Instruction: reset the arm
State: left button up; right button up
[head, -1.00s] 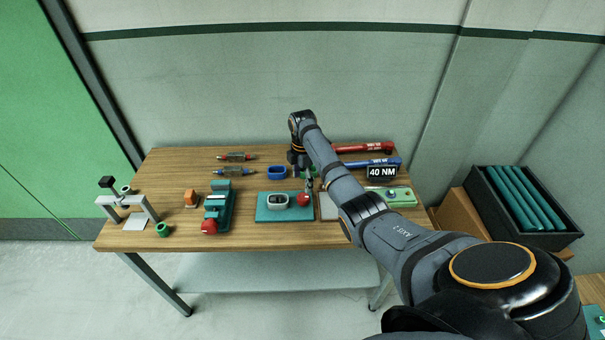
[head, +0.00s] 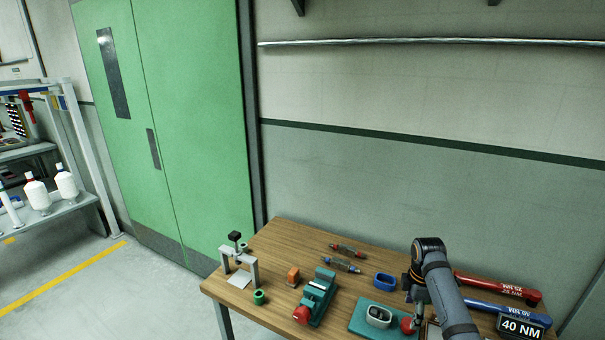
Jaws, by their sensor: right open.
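My right arm comes in from the bottom right over the wooden workbench (head: 268,240). Its gripper (head: 418,318) points down at the right part of the bench, open, just beside a red round knob (head: 407,325) at the edge of a teal mat (head: 362,318). I cannot tell whether they touch. The fingertips are small and partly hidden near the bottom edge. My left gripper is not in view.
A grey-white device (head: 378,316) sits on the mat. Left of it are a teal vise (head: 317,296), an orange block (head: 293,275) and a small press (head: 240,268). A blue ring (head: 385,281), red wrench (head: 498,288), blue wrench (head: 505,313) and "40 NM" display (head: 522,327) lie near the arm.

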jog(key=s+a+f+m, duration=0.1)
jog(key=s+f, duration=0.1)
jog(key=s+a+f+m, duration=0.1)
jog(key=s+a+f, duration=0.1)
jog(key=s, duration=0.1)
jog(key=s+a+f+m, duration=0.1)
jog(key=s+f+m, duration=0.1)
jog(key=s, duration=0.1)
jog(key=shift+a+t+h, duration=0.2)
jog(key=shift+t+h, duration=0.1)
jog(key=shift+t, duration=0.1)
jog(key=s+a+r+m+t, duration=0.1)
jog(key=s+a+r+m, duration=0.3)
jog(key=s, duration=0.6)
jog(key=s+a+m+t, duration=0.25)
jog(key=s+m, duration=0.35)
jog(key=s, duration=0.3)
jog(key=s+d+f+g+b, duration=0.1)
jog(key=s+f+b, duration=0.1)
jog(key=f, duration=1.4)
jog(key=s+d+f+g+b, duration=0.1)
jog(key=d+f+g, duration=0.1)
jog(key=f, duration=1.4)
jog(key=s+f+b, duration=0.1)
jog(key=s+f, duration=1.4)
jog(key=s, duration=0.2)
jog(key=shift+s+d+f+m+b, duration=0.25)
jog(key=shift+s+f+m+b, duration=0.05)
jog(key=shift+s+m+b, duration=0.1)
